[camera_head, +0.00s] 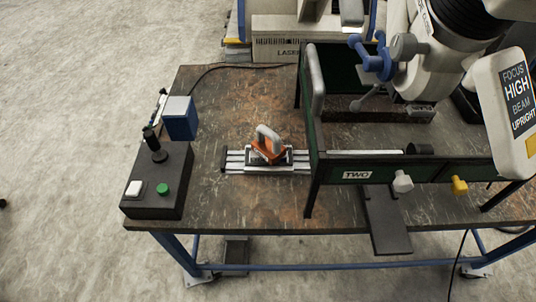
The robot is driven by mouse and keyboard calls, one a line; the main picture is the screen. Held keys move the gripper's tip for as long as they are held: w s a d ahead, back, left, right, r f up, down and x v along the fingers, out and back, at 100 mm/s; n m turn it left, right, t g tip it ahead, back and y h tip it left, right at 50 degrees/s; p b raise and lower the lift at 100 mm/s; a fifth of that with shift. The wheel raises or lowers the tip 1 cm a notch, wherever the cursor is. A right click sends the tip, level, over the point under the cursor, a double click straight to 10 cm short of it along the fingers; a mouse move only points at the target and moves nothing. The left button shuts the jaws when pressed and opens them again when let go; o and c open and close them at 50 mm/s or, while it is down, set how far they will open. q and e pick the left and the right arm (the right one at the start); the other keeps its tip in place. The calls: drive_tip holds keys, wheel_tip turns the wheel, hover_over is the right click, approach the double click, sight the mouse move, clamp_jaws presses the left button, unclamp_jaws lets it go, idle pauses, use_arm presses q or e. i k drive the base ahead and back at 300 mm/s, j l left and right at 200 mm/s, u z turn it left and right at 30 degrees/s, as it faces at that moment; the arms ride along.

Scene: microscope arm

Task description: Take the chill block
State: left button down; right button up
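An orange-brown block with a pale grey arched handle (268,146) sits on a silver slotted rail (235,160) on the worn workbench (235,100). It looks like the chill block, though no label on it can be read. The block sits turned at an angle to the rail, with its handle up. It stands just left of the dark green frame. Neither of my grippers is in view.
A green frame marked TWO (357,175) stands on the right half of the bench, under a heavy pale machine head (430,65) with a FOCUS HIGH sign (517,97). A black control box (160,185) with buttons and a joystick stands at the left. Bench in front of the rail is clear.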

sight(268, 145)
drive_tip(key=k+j+z, duration=0.15)
drive_tip(key=k+j, duration=0.25)
drive_tip(key=k+j+z, duration=0.2)
drive_tip(key=k+j, duration=0.15)
drive_tip(key=k+j+z, duration=0.15)
drive_tip(key=k, duration=0.35)
drive_tip(key=j, duration=0.1)
